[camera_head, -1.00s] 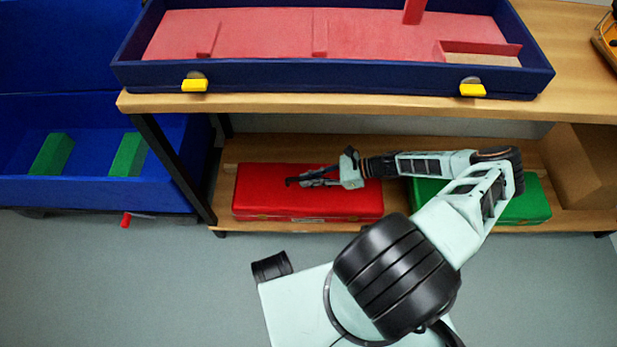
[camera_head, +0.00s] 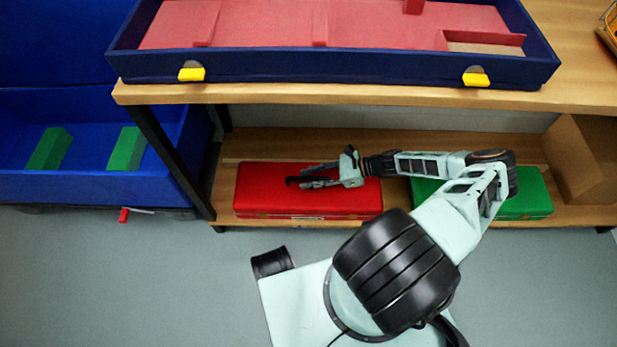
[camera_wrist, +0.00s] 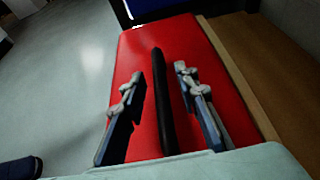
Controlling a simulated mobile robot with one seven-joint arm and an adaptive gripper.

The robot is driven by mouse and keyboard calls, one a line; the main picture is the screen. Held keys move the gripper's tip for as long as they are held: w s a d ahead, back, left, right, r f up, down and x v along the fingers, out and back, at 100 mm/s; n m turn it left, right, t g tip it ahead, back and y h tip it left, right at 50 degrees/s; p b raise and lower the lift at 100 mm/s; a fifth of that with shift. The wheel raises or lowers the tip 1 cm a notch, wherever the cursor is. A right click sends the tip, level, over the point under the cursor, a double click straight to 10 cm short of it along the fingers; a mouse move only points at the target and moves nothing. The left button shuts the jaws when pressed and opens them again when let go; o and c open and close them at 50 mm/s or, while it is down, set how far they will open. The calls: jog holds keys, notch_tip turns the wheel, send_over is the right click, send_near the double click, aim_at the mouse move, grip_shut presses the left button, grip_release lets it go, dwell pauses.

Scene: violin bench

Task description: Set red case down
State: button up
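The red case (camera_head: 262,202) lies flat on the lower wooden shelf, left of the middle in the head view. In the wrist view the red case (camera_wrist: 140,48) fills the middle, with its black handle (camera_wrist: 162,105) running along its top. My gripper (camera_head: 291,175) is over the top of the case. In the wrist view its fingers (camera_wrist: 158,85) are spread apart, one on each side of the handle, with gaps between them and it. The gripper is open and holds nothing.
A green case (camera_head: 530,196) lies on the lower shelf (camera_head: 225,213) to the right, partly behind my arm. A blue case with pink lining (camera_head: 330,68) stands on the upper bench. A blue bin (camera_head: 90,190) with green blocks stands at the left. The grey floor (camera_head: 120,290) is clear.

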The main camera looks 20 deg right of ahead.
jog(key=p+v, duration=0.2)
jog(key=v, duration=1)
jog(key=shift+a+r, duration=0.1)
